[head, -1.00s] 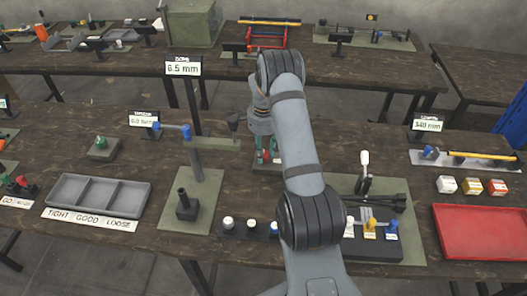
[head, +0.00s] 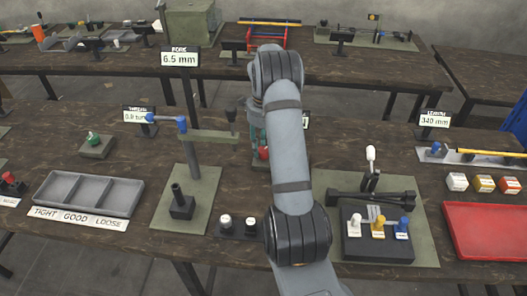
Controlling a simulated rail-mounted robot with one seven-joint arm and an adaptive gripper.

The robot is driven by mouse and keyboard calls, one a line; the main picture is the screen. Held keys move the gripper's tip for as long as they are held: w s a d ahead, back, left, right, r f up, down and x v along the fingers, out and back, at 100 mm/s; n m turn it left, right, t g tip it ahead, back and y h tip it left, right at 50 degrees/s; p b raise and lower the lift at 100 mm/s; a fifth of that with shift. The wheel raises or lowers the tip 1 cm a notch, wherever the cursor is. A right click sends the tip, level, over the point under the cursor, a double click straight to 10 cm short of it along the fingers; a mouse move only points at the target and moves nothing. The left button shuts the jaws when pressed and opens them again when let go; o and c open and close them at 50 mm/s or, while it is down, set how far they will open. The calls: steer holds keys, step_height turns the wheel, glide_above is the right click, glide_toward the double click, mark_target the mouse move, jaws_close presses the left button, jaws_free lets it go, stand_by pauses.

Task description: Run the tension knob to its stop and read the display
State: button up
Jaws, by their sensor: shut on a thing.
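My gripper (head: 259,148) points down behind my forearm in the middle of the near bench, partly hidden by it. Whether this is the tension knob cannot be read. A display (head: 305,120) just right of my arm is almost wholly hidden, so its reading does not show. Another display (head: 138,115) to the left is partly covered by a blue-ended lever, and its text is too small to read surely.
A press stand (head: 187,185) with a lever rises left of my arm. A grey three-part tray (head: 88,190) is labelled TIGHT, GOOD, LOOSE. A black lever fixture (head: 378,240) and a red tray (head: 486,232) lie to the right. A green knob (head: 94,136) stands at the left.

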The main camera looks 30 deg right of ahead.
steer(key=shift+m, duration=0.4)
steer(key=o, duration=1.2)
steer(key=shift+c, duration=0.2)
step_height(320, 180, up, 12)
stand_by(0.8)
step_height(320, 180, down, 12)
steer(key=shift+r, duration=0.1)
stand_by(0.4)
stand_by(0.3)
